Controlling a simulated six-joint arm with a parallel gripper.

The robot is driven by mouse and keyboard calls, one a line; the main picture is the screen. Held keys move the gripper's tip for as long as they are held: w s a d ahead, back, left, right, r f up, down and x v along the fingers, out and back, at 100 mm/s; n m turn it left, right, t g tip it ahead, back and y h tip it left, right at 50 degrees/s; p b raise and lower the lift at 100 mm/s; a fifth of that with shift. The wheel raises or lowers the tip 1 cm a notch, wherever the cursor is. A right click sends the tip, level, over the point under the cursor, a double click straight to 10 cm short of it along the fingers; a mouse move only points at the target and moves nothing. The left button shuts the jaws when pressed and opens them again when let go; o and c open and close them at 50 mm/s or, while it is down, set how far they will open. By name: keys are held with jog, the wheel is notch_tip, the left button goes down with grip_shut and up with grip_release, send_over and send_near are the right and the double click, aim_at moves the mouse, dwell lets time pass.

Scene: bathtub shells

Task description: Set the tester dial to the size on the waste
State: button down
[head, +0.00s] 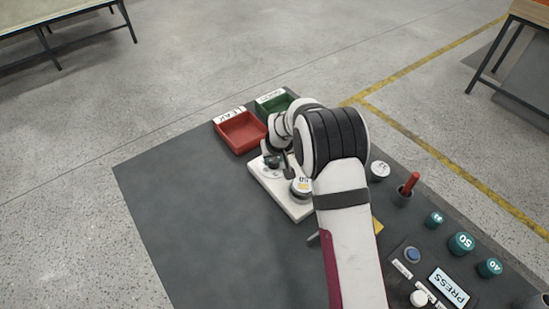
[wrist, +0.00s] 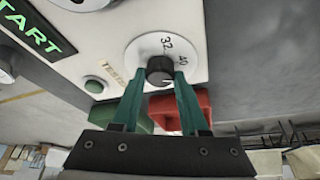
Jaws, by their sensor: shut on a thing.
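The white tester (head: 268,182) stands on the dark mat, partly behind my arm. In the wrist view its round white dial plate (wrist: 143,50) shows the marks 32 and 40 near a black knob (wrist: 158,64). My gripper (wrist: 161,76) has its two green fingers shut on this knob, one on each side. A small pale mark shows on the knob, but I cannot tell clearly which number it points at. In the head view a waste (head: 301,190) sits on the tester with a label that looks like 50. My gripper (head: 275,160) is over the tester's far side there.
A red LEAK tray (head: 240,132) and a green tray (head: 273,104) lie beyond the tester. Teal caps (head: 461,243), a red-handled tool (head: 409,184) and a PRESS sign (head: 448,287) are at the right. The mat's left half (head: 190,200) is clear.

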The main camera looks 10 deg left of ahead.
jog(key=m, duration=0.2)
jog(key=m+h, duration=0.1)
jog(key=m, duration=0.1)
jog(key=shift+a+h, duration=0.15)
jog(key=shift+h, duration=0.15)
jog(key=shift+m+h, duration=0.5)
jog(key=shift+m, duration=1)
jog(key=shift+c, duration=2.1)
grip_release()
